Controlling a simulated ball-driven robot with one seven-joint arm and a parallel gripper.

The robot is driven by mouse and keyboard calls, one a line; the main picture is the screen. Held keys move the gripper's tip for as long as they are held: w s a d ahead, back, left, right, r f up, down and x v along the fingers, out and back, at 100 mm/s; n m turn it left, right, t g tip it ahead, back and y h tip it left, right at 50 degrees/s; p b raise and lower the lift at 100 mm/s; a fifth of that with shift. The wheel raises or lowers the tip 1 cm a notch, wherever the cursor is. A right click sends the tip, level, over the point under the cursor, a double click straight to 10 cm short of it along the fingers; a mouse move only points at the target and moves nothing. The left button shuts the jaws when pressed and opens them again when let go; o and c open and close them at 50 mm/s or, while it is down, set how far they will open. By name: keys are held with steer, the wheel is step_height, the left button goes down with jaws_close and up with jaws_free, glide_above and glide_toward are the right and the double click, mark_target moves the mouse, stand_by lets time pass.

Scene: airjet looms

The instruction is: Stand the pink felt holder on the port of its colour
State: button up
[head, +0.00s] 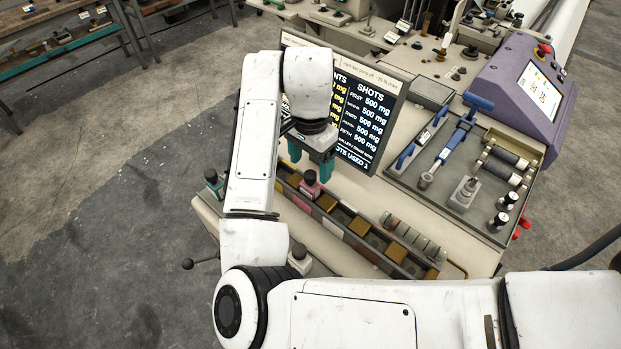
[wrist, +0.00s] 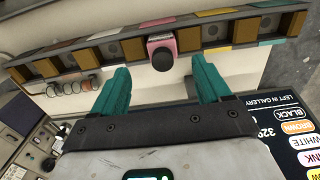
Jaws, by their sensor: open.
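The pink felt holder (head: 311,186) is a small pink block with a dark round knob. In the wrist view my fingers (wrist: 163,85) lie left and right of the knob. A pink patch (head: 300,203) shows on the rack's edge beside the holder. Whether it marks this bay is unclear.
A dark screen (head: 362,112) stands just behind my gripper. Another holder with a green base (head: 213,183) stands at the bench's left edge, and a whitish one (head: 300,258) near the front. A grey tool tray (head: 440,180) and purple console (head: 520,90) are at right.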

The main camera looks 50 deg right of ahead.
steer(key=shift+r+p, duration=0.3)
steer(key=shift+r, duration=2.25)
